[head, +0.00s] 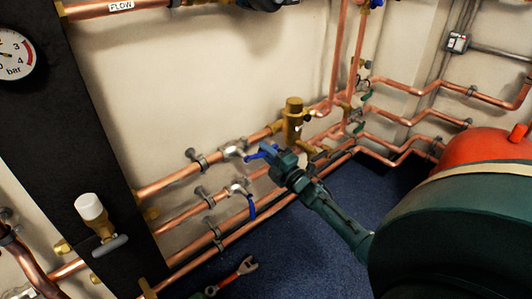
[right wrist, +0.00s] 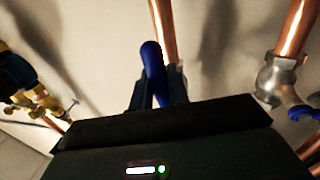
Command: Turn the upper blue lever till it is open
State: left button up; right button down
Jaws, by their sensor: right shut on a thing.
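The upper blue lever (head: 262,152) sits at its valve (head: 234,151) on the upper copper pipe, in the middle of the head view. My right gripper (head: 279,160) reaches it from the lower right and is shut on it. In the right wrist view the blue lever (right wrist: 153,62) stands up between the two dark fingers (right wrist: 158,92). The gripper hides part of the lever. The lower blue lever (head: 251,207) hangs down from its valve (head: 238,188) on the pipe below. My left gripper is not in view.
A brass fitting (head: 293,120) stands just behind my right gripper. Several copper pipes run along the wall. A red-handled wrench (head: 238,275) lies on the blue floor (head: 315,245). A pressure gauge (head: 13,55) hangs at the left edge. A red vessel (head: 485,152) is at the right.

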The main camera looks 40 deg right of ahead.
dwell(0.3)
jog(key=c, duration=1.4)
grip_release()
jog(key=p+v, duration=0.3)
jog(key=v, duration=1)
jog(key=shift+s+r, duration=0.1)
